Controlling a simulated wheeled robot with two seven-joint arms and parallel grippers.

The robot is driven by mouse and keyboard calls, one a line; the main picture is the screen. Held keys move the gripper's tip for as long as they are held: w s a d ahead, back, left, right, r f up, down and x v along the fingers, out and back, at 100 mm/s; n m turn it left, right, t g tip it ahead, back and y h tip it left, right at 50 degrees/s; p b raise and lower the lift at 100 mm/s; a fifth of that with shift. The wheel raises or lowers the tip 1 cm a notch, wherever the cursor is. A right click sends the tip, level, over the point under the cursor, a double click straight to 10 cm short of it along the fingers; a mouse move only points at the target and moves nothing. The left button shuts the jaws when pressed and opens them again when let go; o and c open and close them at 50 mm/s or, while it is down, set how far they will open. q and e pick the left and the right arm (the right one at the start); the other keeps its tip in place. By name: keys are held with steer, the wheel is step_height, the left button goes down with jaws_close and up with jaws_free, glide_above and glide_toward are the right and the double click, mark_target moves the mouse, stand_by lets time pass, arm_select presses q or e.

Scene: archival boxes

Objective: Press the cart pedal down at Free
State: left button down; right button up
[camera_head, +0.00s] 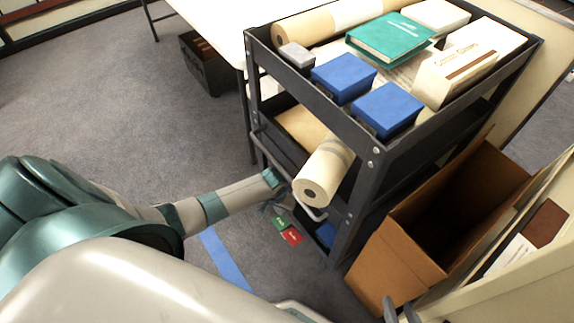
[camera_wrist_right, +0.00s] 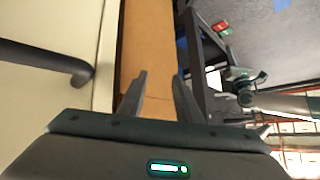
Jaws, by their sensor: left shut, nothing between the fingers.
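The cart (camera_head: 350,130) is a dark shelf trolley. Low at its near left end are a green pedal pad (camera_head: 281,224) and a red pedal pad (camera_head: 293,237); their lettering is too small to read. Both pads also show in the right wrist view, green (camera_wrist_right: 226,30) and red (camera_wrist_right: 216,24). My left gripper (camera_head: 277,203) is shut and empty, at the cart's end just above and beside the green pad; I cannot tell if it touches. It also shows in the right wrist view (camera_wrist_right: 246,84). My right gripper (camera_wrist_right: 160,78) is open and empty, near the brown carton.
A paper roll (camera_head: 323,175) juts out above the pedals. An open brown carton (camera_head: 400,240) stands right of the cart. Blue tape (camera_head: 225,262) marks the clear carpet.

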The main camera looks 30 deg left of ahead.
steer(key=shift+s+d+f+g, duration=0.35)
steer(key=shift+s+f+g, duration=0.15)
steer(key=shift+s, duration=0.15)
steer(key=shift+s, duration=0.1)
